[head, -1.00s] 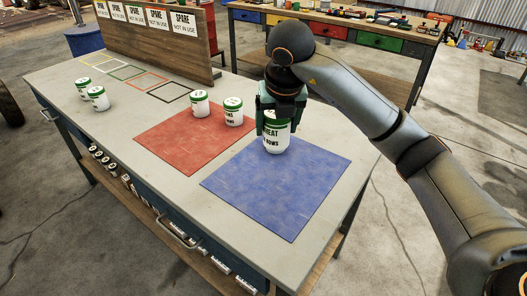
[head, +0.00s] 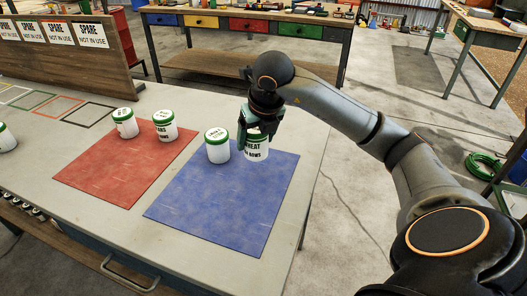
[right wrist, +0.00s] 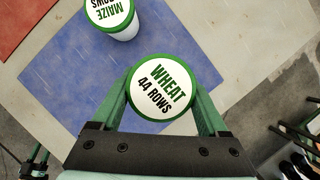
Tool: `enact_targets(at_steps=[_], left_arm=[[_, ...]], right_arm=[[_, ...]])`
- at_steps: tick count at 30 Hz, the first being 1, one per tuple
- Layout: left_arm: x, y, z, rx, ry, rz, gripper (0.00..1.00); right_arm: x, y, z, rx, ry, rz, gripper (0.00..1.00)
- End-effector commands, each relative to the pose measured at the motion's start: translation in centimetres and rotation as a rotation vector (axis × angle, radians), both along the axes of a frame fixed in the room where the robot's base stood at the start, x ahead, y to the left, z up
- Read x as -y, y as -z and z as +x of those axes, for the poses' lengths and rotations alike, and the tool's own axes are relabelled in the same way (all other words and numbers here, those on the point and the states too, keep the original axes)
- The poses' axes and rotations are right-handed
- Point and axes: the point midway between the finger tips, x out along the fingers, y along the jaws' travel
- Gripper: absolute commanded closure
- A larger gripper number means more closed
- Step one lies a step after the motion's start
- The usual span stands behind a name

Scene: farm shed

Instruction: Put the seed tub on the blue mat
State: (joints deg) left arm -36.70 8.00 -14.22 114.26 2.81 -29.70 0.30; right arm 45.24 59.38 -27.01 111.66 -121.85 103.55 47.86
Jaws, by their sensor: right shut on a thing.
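My right gripper (head: 257,125) is shut on a white seed tub (head: 256,150) with a green-rimmed lid, upright, over the far part of the blue mat (head: 225,200). Its lid reads WHEAT 44 ROWS in the right wrist view (right wrist: 162,88), between the green fingers. I cannot tell whether its base touches the mat. A second tub, marked MAIZE (head: 217,149), stands just left of it at the mat's far left corner, a small gap apart. It also shows in the right wrist view (right wrist: 118,28).
Two tubs (head: 125,126) (head: 164,129) stand on the far edge of the red mat (head: 115,175). Another tub (head: 5,139) is at the left edge, near coloured outlines (head: 88,115). A board with spare signs (head: 120,55) stands behind. The front of the blue mat is bare.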

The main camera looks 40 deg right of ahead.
Motion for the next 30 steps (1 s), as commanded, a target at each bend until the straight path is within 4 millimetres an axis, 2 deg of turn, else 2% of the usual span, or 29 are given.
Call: enact_targets(at_steps=[1,3,10,16,27,28,30], left_arm=[[0.1,0.0,0.2,0.006,0.002,-0.002,0.5],[0.2,-0.2,0.5,0.013,0.004,-0.003,0.5],[0.4,-0.3,1.0,0.02,0.008,-0.004,0.5],[0.4,-0.2,1.0,0.019,0.011,-0.003,0.5],[0.4,0.3,0.6,0.013,0.011,-0.004,0.5],[0.4,0.3,0.6,0.012,0.011,-0.003,0.5],[0.4,0.3,0.4,0.008,0.011,-0.003,0.5]], right_arm=[[0.6,0.9,-0.3,-0.003,0.002,-0.003,0.88],[1.1,1.5,-0.5,-0.002,0.003,-0.002,0.88],[2.0,2.7,-0.9,-0.001,0.001,-0.002,0.88],[1.9,5.3,-0.9,0.0,-0.001,0.001,0.88],[2.0,5.8,-0.9,0.002,0.0,0.0,0.88],[1.9,5.9,-0.9,0.001,0.0,0.001,0.22],[1.9,5.8,-0.9,0.001,0.0,0.001,0.14]])
